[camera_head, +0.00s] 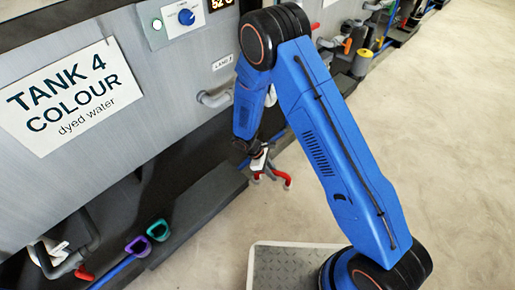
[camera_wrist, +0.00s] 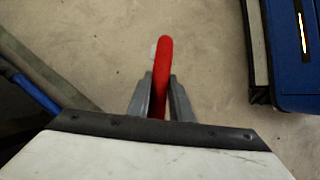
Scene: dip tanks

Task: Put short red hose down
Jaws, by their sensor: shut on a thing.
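The short red hose (camera_wrist: 164,62) is held between the two grey fingers of my gripper (camera_wrist: 162,98) in the wrist view. Its free end sticks out past the fingertips, over the pale floor. In the head view the red hose (camera_head: 287,181) shows as a small curved piece at my gripper (camera_head: 268,172), low beside the dark ledge under the tanks. The gripper is shut on the hose. The rest of the hose is hidden by the fingers and the wrist.
A dark ledge (camera_head: 205,205) runs along the tank fronts. Purple (camera_head: 138,246) and green (camera_head: 158,230) handled items lie on it, near a blue pipe. The Tank 4 sign (camera_head: 70,95) is on the grey panel. Open concrete floor (camera_head: 440,130) lies to the right.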

